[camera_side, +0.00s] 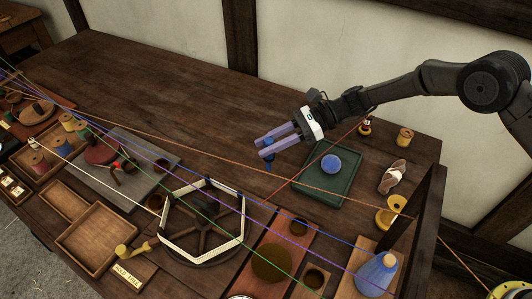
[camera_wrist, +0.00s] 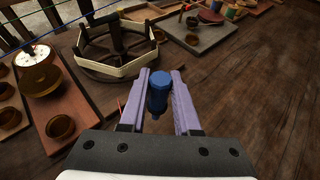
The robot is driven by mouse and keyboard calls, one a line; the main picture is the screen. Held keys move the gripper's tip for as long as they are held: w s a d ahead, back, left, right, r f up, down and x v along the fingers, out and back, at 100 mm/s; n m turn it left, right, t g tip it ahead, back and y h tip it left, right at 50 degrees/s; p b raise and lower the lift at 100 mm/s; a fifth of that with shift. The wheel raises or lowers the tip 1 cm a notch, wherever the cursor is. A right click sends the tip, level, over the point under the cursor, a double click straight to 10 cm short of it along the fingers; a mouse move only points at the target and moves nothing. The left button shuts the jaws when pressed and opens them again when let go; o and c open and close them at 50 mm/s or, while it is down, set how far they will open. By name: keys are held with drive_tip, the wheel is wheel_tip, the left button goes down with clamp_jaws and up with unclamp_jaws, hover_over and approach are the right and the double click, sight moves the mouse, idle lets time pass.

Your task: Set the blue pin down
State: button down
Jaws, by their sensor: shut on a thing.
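My gripper (camera_side: 264,146) is shut on the blue pin. It holds the pin above the bare wood of the table, left of the green tray (camera_side: 349,190). In the side view only a little of the blue pin (camera_side: 268,158) shows below the pale purple fingers. In the wrist view the blue pin (camera_wrist: 157,92) sits between the two fingers, its rounded dark blue end showing. The side view does not show clearly how far the pin is above the table.
A round blue thing (camera_side: 331,164) lies in the green tray. A six-sided white-rimmed frame (camera_side: 166,243) stands in front. Coloured strands stretch across the table close to my gripper. A grey board (camera_side: 140,160) is at left. The back of the table is clear.

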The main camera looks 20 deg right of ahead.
drive_tip(key=shift+w+a+f, duration=0.15)
drive_tip(key=shift+w+f, duration=0.05)
drive_tip(key=shift+f, duration=0.2)
drive_tip(key=shift+w+a+f, duration=0.1)
drive_tip(key=shift+w+f, duration=0.05)
drive_tip(key=shift+f, duration=1.5)
drive_tip(key=shift+f, duration=0.15)
drive_tip(key=c, duration=0.6)
unclamp_jaws()
drive_tip(key=shift+d+r, duration=0.2)
drive_tip(key=shift+r, duration=0.05)
drive_tip(key=v, duration=1.1)
drive_tip(key=shift+d, duration=0.35)
